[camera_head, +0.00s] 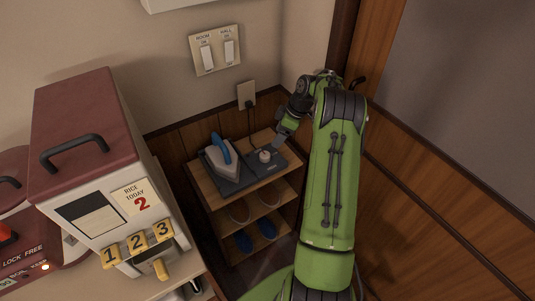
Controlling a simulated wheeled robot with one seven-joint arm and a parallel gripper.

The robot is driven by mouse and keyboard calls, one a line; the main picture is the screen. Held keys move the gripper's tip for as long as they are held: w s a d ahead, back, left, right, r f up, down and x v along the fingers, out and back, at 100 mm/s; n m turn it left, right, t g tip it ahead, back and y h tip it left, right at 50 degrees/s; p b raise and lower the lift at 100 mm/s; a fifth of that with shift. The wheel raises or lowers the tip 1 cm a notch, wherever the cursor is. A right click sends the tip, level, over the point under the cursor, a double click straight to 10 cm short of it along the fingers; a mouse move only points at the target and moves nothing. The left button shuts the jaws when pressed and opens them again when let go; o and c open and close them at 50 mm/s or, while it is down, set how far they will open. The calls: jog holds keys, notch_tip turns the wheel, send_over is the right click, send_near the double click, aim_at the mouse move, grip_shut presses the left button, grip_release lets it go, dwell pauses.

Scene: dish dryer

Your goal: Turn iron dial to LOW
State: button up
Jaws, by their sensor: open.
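The iron (219,156), pale with a blue handle, rests on a dark grey base on the top shelf of a small wooden rack. A light round dial (265,155) sits on the right part of that base. Its markings and setting are too small to read. My green arm reaches in from the bottom right. My gripper (281,137) is open, small in the picture, just above and right of the dial. I cannot tell whether a finger touches the dial.
The wooden rack (225,204) stands in the corner, with blue slippers (243,241) on a lower shelf. A wall outlet (246,95) and a switch plate (215,49) are above. A rice dispenser (95,160) stands at left. Wood panelling (430,210) closes the right side.

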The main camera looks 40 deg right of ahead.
aim_at(266, 154)
jog(key=b+x, duration=0.2)
jog(key=x, duration=1)
jog(key=shift+c, duration=0.2)
jog(key=c, duration=1)
